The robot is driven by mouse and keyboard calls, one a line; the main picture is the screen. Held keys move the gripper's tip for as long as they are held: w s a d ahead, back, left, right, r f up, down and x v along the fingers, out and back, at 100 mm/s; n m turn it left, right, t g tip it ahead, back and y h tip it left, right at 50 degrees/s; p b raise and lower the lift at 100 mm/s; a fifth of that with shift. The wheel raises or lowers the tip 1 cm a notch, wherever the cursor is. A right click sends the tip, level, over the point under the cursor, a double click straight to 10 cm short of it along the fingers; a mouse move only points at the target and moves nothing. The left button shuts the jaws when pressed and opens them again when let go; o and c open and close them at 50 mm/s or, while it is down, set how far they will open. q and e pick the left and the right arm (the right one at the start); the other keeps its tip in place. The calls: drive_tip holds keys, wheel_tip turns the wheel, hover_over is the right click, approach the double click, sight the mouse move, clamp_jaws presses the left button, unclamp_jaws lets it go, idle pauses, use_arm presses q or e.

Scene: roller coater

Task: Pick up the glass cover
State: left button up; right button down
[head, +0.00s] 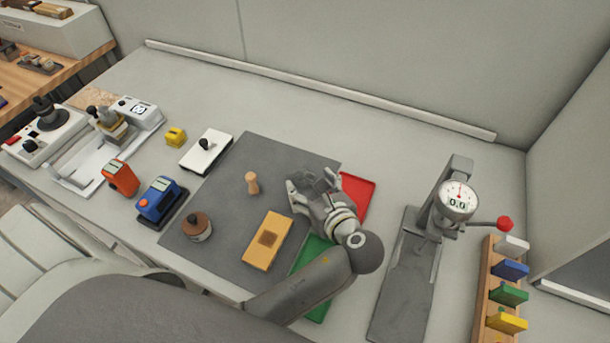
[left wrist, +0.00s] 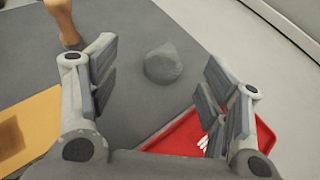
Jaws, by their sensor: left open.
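A small grey dome-shaped piece (left wrist: 163,65) stands on the dark mat in the left wrist view. It may be the glass cover, but I cannot tell for sure. It lies beyond and between the fingers of my left gripper (left wrist: 165,85), apart from them. My left gripper (head: 313,183) is open and empty, above the mat's right part in the head view. There the gripper seems to hide the dome. My right gripper is in neither view.
On the dark mat (head: 215,215) are a wooden peg (head: 252,183), a tan block (head: 267,241) and a brown-lidded jar (head: 196,227). A red tray (head: 358,195) and a green tray (head: 318,312) lie beside my left arm. A dial gauge stand (head: 405,290) stands right.

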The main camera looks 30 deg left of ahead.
sight(306, 173)
use_arm(q)
drive_tip(key=x, duration=0.1)
drive_tip(key=p+x, duration=0.1)
drive_tip(key=x, duration=0.3)
drive_tip(key=shift+w+d+r, duration=0.1)
drive_tip(key=shift+w+d, duration=0.1)
drive_tip(key=shift+w, duration=0.2)
drive_tip(key=shift+w+a, duration=0.15)
drive_tip(key=shift+a, duration=0.05)
drive_tip(key=shift+f, duration=0.2)
drive_tip(key=shift+c, duration=1.6)
drive_tip(key=c, duration=0.8)
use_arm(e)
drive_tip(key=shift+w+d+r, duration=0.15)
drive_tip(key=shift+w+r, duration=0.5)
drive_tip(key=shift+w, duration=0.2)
use_arm(q)
drive_tip(key=shift+r, duration=0.1)
